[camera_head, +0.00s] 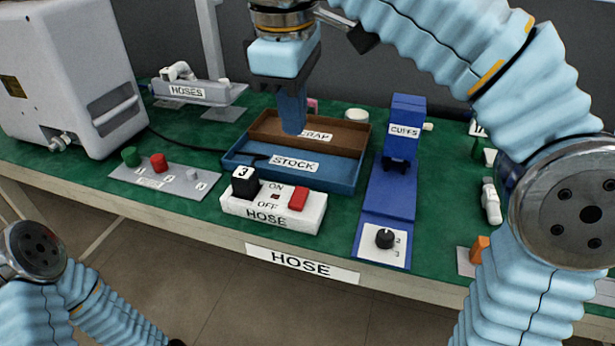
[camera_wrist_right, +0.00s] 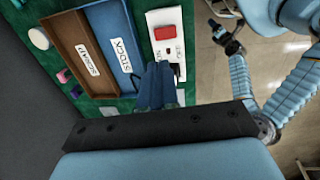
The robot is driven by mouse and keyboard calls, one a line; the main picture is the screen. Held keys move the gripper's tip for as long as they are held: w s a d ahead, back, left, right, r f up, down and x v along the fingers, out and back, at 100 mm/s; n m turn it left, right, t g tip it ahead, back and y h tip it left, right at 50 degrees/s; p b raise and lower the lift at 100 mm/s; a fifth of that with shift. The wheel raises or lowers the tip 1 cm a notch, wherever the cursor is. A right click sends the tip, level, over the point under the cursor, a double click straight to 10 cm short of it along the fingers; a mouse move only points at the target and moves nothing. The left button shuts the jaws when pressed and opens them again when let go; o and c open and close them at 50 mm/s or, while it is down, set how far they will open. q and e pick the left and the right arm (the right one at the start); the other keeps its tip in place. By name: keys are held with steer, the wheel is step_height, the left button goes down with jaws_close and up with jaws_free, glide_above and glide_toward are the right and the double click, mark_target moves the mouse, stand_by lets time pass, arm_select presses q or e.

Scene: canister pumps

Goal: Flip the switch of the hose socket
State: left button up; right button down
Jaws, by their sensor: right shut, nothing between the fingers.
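The hose socket is a white box (camera_head: 262,214) marked HOSE, ON and OFF near the table's front edge. Its red switch (camera_head: 298,199) sits at the right end; I cannot tell which way it is tipped. A black plug marked 3 (camera_head: 245,183) stands in its left end. A small dark red spot lies between ON and OFF. My right gripper (camera_head: 292,128) is shut and empty, pointing down over the trays behind the socket, apart from the switch. The wrist view shows its blue fingers (camera_wrist_right: 155,88) and the red switch (camera_wrist_right: 165,32). My left gripper (camera_wrist_right: 226,38) shows small and dark there.
The brown scrap tray (camera_head: 262,122) and blue stock tray (camera_head: 232,164) lie behind the socket. A blue cuffs stand (camera_head: 391,195) with a black knob is to its right. A grey button panel (camera_head: 133,176) is left. Bare green table separates panel and socket.

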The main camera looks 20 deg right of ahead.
mark_target(301, 192)
steer(key=f+b, duration=0.1)
steer(key=f, duration=0.3)
steer(key=w+f+b, duration=0.1)
steer(key=f, duration=0.3)
steer(key=d+f+b, duration=0.1)
steer(key=f, duration=0.3)
steer(key=shift+w+f, duration=0.15)
steer(key=shift+w, duration=0.05)
